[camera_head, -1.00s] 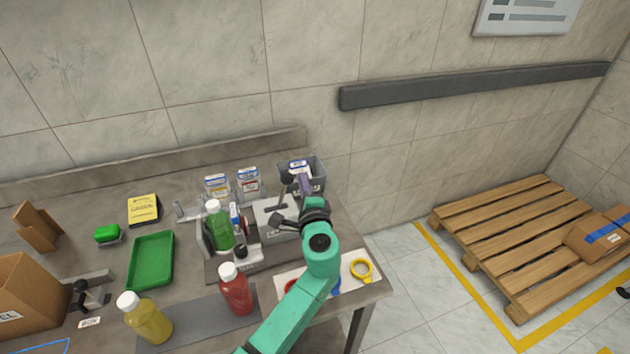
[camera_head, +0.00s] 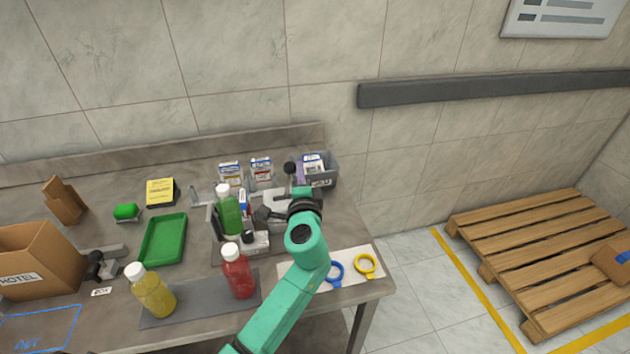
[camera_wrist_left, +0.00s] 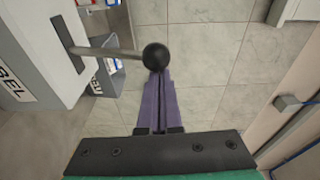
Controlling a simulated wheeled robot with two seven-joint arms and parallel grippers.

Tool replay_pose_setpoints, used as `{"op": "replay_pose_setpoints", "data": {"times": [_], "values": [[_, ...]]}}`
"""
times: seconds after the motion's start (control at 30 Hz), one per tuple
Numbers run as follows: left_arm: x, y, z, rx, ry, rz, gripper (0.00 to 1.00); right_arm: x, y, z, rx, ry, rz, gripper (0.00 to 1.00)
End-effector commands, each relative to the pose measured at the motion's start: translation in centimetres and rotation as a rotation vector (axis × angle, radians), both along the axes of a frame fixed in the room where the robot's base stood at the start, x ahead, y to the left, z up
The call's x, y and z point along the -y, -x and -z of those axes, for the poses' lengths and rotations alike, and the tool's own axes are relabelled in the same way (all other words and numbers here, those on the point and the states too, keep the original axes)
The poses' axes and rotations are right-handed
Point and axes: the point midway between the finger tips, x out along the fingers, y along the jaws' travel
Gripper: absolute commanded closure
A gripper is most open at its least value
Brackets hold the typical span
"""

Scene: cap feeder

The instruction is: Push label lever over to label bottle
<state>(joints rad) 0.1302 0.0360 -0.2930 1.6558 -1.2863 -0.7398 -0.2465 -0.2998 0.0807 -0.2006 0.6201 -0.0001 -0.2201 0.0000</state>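The labeler is a grey box (camera_head: 276,197) on the bench, and part of it also shows in the left wrist view (camera_wrist_left: 28,48). Its label lever has a metal rod coming out of a dark slot and a black ball knob (camera_wrist_left: 155,56); the knob also shows in the head view (camera_head: 289,167). A green bottle with a white cap (camera_head: 229,212) stands upright at the labeler's left side. My left gripper (camera_wrist_left: 160,74) has its purple fingers together, tips right at the knob; whether they touch is unclear. My right gripper is out of view.
A red bottle (camera_head: 238,272) and a yellow bottle (camera_head: 152,290) stand on a dark mat in front. A grey bin (camera_head: 328,174) and label boxes (camera_head: 261,169) stand behind. A green tray (camera_head: 163,240) lies left; yellow and blue rings (camera_head: 366,264) lie front right.

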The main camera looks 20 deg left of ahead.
Motion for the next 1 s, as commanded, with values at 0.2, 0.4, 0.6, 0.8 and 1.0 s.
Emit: {"op": "replay_pose_setpoints", "data": {"times": [0.2,0.4,0.6,0.8,1.0], "values": [[-2.1,1.1,0.2,0.093,0.145,-0.004,1.0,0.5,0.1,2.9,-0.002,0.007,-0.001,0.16],[-3.4,2.0,0.0,0.164,0.261,-0.002,1.0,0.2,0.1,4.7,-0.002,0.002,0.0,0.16],[-4.3,2.6,-0.2,0.21,0.335,-0.001,1.0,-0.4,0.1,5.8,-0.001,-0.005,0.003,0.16],[-4.7,2.8,-0.3,0.232,0.369,-0.001,1.0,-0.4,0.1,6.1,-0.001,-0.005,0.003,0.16],[-4.8,2.9,-0.4,0.234,0.373,-0.001,1.0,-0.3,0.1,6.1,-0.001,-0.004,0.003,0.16]]}}
